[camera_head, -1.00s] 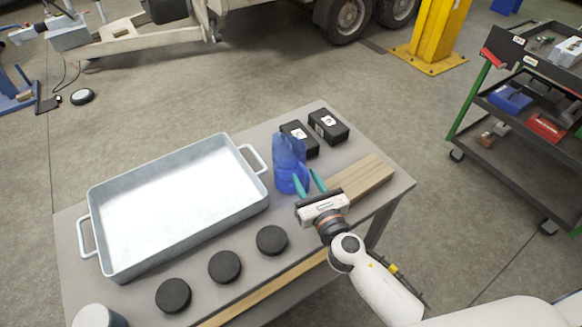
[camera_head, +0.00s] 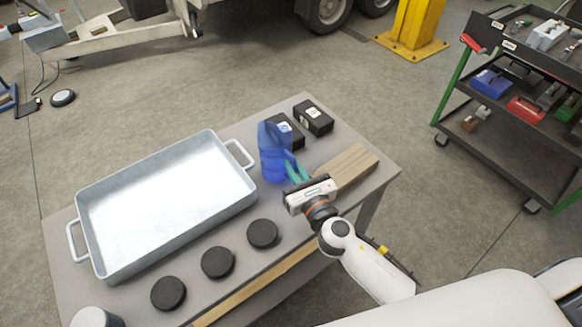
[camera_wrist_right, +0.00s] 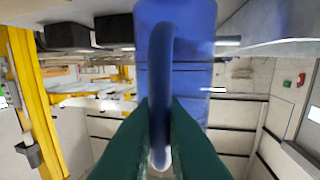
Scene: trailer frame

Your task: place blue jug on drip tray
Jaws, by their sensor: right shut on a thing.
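The blue jug (camera_head: 271,152) stands upright on the grey table, right of the drip tray. The drip tray (camera_head: 103,256) is a large, shallow, empty metal pan with a handle at each end. My right gripper (camera_head: 294,172) is shut on the jug's handle; its green fingers pinch the handle (camera_wrist_right: 160,90) in the right wrist view. The jug's body (camera_wrist_right: 190,60) fills the upper middle of that view. My left gripper is not in view.
Black boxes (camera_head: 314,118) stand behind the jug. Wooden planks (camera_head: 347,166) lie to its right. Several black discs (camera_head: 217,262) line the table's front, with a can (camera_head: 92,317) at the front left. A tool cart (camera_head: 520,140) stands apart at right.

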